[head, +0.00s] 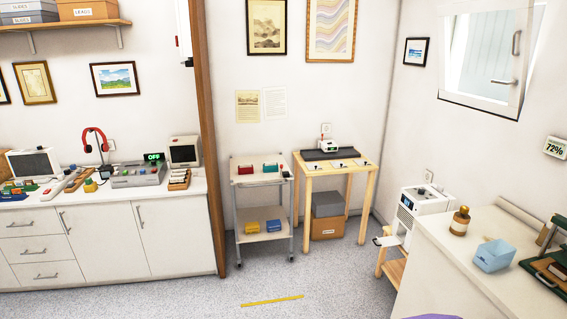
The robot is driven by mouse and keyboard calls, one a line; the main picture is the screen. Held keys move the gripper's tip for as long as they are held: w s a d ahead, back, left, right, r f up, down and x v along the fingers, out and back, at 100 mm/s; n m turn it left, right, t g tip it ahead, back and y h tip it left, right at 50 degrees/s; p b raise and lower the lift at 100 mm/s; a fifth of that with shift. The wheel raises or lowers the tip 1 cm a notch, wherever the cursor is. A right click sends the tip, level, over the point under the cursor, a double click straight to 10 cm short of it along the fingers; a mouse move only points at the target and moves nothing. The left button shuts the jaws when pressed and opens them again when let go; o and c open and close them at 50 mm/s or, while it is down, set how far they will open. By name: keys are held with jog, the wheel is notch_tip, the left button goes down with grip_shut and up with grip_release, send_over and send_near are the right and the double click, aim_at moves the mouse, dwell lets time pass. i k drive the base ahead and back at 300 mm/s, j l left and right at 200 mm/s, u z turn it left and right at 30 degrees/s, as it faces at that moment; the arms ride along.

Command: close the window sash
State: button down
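The window sash (526,62) is in the upper right of the head view, on the right-hand wall. It has a white frame and pale glass, with a grey handle (516,42) on its right upright. It stands at an angle to the white window frame (478,105), so it looks partly open. A second grey lever (503,82) shows low in the opening. My gripper is not in view.
Below the window stands a white counter (452,250) with a blue bin (493,256) and an amber bottle (460,222). A white machine (424,212) sits on a wooden stand left of it. A wheeled cart (262,205) stands at the back. Speckled floor (330,285) is open in front.

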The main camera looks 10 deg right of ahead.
aim_at(522, 35)
jog(key=i+j+z, duration=0.1)
jog(key=i, duration=1.7)
